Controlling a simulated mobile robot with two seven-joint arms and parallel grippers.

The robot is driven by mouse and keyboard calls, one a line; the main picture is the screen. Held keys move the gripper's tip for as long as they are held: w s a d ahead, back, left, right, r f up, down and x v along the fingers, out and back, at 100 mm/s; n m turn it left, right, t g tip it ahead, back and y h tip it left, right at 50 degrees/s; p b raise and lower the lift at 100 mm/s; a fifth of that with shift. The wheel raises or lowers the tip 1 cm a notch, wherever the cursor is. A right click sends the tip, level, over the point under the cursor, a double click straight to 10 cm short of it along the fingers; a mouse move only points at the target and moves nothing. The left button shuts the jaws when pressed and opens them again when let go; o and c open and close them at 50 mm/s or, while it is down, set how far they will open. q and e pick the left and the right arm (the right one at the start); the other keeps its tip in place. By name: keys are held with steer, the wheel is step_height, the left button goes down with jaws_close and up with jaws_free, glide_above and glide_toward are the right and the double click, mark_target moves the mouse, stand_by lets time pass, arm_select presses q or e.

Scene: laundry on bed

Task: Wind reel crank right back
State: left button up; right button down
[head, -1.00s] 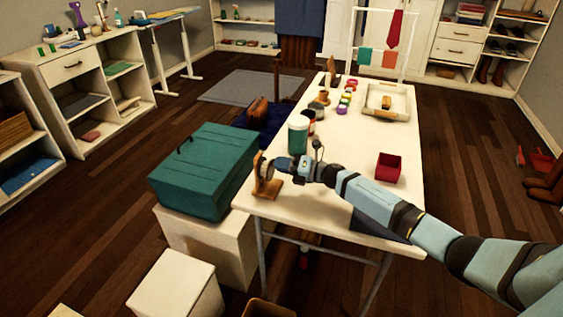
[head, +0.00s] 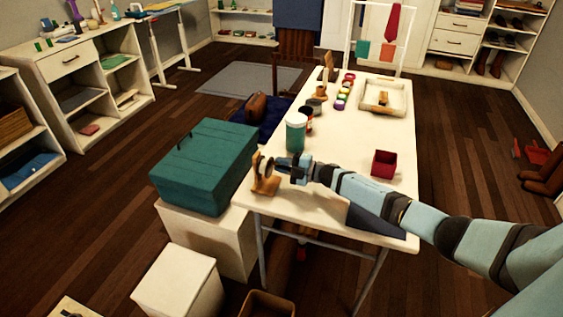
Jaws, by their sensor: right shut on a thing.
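The reel (head: 263,176) has a brown wooden stand and a dark round part. It stands at the near left corner of the white table. My right gripper (head: 281,167) reaches it from the right, its fingers at the reel's right side. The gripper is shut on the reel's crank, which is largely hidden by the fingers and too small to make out. My left gripper is not in view.
A red open box (head: 384,163) and a tray (head: 385,98) are on the table (head: 340,140). A large teal chest (head: 203,165) stands close to the left of the reel.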

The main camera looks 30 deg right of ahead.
steer(key=shift+f+m, duration=0.1)
steer(key=shift+m, duration=0.5)
steer(key=c, duration=1.1)
jaws_free()
steer(key=shift+s+d, duration=0.1)
steer(key=v, duration=1.3)
steer(key=shift+s+d, duration=0.2)
